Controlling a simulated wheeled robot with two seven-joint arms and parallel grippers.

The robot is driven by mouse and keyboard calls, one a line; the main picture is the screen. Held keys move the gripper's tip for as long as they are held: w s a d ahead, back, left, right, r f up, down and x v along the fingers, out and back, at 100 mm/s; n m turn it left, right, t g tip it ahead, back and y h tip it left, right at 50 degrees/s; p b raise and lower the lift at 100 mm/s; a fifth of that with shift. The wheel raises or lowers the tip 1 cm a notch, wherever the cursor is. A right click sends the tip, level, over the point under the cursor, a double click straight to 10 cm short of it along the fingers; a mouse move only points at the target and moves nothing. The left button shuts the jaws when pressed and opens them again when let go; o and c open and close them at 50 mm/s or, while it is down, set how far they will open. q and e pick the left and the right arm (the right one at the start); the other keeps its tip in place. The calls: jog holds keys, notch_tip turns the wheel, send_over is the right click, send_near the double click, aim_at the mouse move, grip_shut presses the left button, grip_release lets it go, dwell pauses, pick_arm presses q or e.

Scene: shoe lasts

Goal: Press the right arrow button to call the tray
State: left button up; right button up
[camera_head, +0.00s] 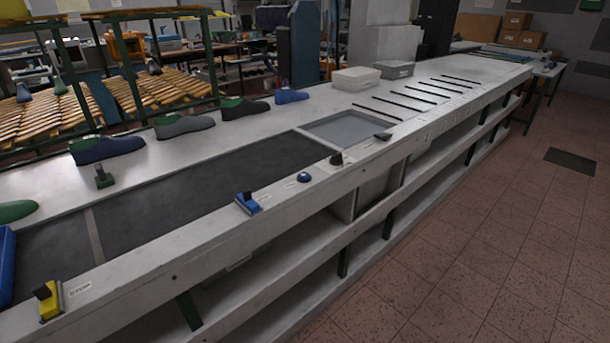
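Several controls line the front rim of the long workbench (225,230). They are a yellow box with a black top (48,300) beside a STOP label, a blue box with a black top (248,203), a small round blue button (304,177) and a black knob (337,159). No arrow marking is legible on any of them, so I cannot tell which is the right arrow button. A blue object (7,265), cut off by the left edge, lies on the dark belt (200,190); I cannot tell if it is the tray. Neither gripper is in view.
A grey recessed panel (350,128), two boxes (356,79) and dark slots lie farther right. The tiled floor (480,230) in front is clear except for a dark mat (570,161).

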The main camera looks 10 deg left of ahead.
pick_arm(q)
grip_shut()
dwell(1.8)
